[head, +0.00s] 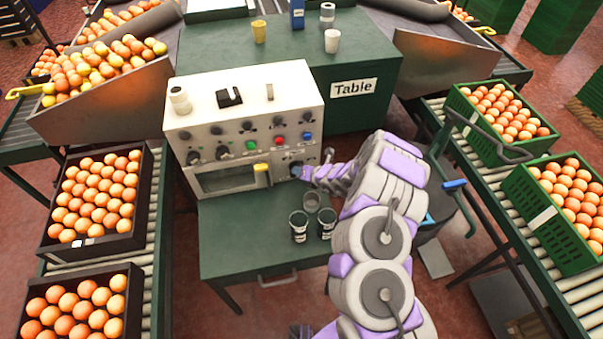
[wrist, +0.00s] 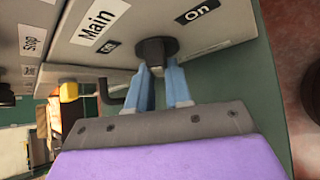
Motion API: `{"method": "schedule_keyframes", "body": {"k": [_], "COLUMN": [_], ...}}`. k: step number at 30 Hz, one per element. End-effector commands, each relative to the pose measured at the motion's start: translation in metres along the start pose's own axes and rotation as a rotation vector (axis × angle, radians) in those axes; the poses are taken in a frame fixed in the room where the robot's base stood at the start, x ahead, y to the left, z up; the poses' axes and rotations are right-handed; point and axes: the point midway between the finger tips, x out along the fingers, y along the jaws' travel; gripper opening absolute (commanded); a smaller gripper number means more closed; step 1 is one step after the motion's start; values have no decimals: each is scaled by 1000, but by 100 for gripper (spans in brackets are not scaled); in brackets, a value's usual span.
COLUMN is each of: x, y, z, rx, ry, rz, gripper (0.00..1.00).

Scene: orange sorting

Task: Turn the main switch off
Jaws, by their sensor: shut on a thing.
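The main switch is a dark round knob (wrist: 157,50) on the machine's light panel, between a "Main" label (wrist: 100,18) and an "On" label (wrist: 197,12) in the wrist view. A smaller dark label, which seems to read "Off", is beside the knob. My gripper (wrist: 164,72) has its blue fingers on the knob, one on each side. In the head view my arm reaches from the lower right to the right front of the white control machine (head: 245,95), and my gripper (head: 298,171) is at the panel's lower right corner. The knob is mostly hidden there.
A yellow-ended handle (wrist: 69,90) is left of the knob. Several cups, including a dark cup (head: 299,224), stand on the green table (head: 235,245) below the machine. Orange crates flank both sides, such as the green crate (head: 533,228). A "Table" sign marks the table behind.

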Motion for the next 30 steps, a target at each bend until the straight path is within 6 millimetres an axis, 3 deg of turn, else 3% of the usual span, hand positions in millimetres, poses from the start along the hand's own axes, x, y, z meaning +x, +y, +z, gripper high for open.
{"method": "schedule_keyframes", "body": {"k": [30], "x": [-1], "y": [8], "z": [-3], "rx": [-356], "ry": [9], "rz": [-354], "gripper": [0]}}
